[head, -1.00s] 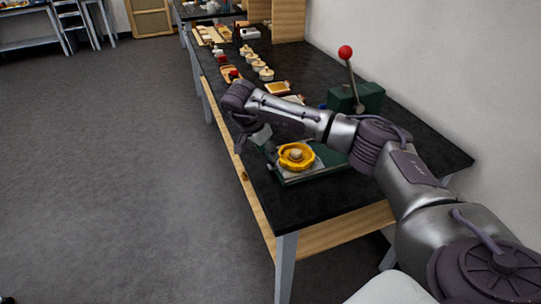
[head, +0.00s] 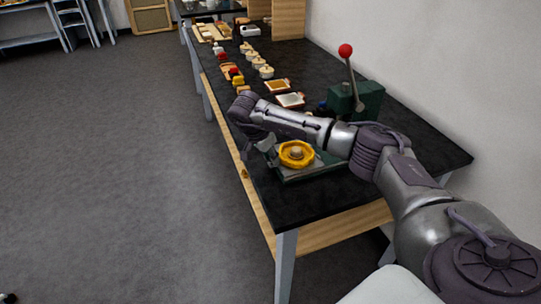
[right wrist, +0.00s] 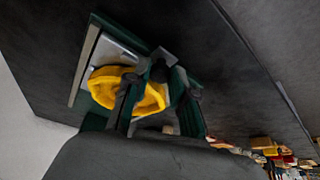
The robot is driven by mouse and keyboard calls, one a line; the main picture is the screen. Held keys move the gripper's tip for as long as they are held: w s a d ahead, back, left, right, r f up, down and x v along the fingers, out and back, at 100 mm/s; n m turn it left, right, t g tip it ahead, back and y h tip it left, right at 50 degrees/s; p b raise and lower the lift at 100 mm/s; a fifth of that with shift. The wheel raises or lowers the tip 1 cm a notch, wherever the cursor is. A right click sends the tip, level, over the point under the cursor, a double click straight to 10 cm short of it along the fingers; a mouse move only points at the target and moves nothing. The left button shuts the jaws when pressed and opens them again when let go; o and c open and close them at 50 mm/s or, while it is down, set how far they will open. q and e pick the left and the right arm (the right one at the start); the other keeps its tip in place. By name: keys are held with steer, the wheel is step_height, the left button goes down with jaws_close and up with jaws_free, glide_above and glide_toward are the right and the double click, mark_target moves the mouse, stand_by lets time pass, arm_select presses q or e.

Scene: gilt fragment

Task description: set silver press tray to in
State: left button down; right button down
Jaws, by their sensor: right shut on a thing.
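The silver press tray (head: 318,168) lies low on the green press base near the table's front edge. A yellow lobed ring-shaped piece (head: 296,154) with a tan centre sits on it. In the right wrist view the tray's silver plate (right wrist: 112,50) shows beyond the yellow piece (right wrist: 103,84). My right gripper (head: 268,146) is at the tray's left end. Its fingers (right wrist: 157,96) are shut at a dark knob-like part (right wrist: 158,72), seemingly the tray's handle, with the grip partly hidden. The green press body (head: 357,101) stands behind my arm. My left gripper is not in view.
The press lever with a red knob (head: 345,50) rises at the back. Several lidded pots (head: 260,63) and small trays (head: 290,100) line the black table (head: 330,209) farther away. The near table corner is clear. A wall bounds the right.

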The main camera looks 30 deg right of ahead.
steer(key=shift+d, duration=0.1)
steer(key=s+d, duration=0.1)
steer(key=d, duration=0.3)
steer(key=s+d, duration=0.1)
steer(key=d, duration=0.4)
steer(key=s+d, duration=0.1)
steer(key=d, duration=0.3)
steer(key=shift+s+d+r+b, duration=0.1)
steer(key=shift+s+d+b, duration=0.05)
steer(key=shift+d+b, duration=0.2)
steer(key=c, duration=1)
jaws_free()
steer(key=shift+d, duration=0.1)
steer(key=shift+o, duration=0.2)
steer(key=shift+a+r, duration=0.3)
steer(key=shift+r, duration=0.1)
steer(key=v, duration=1.1)
steer(key=shift+s, duration=0.1)
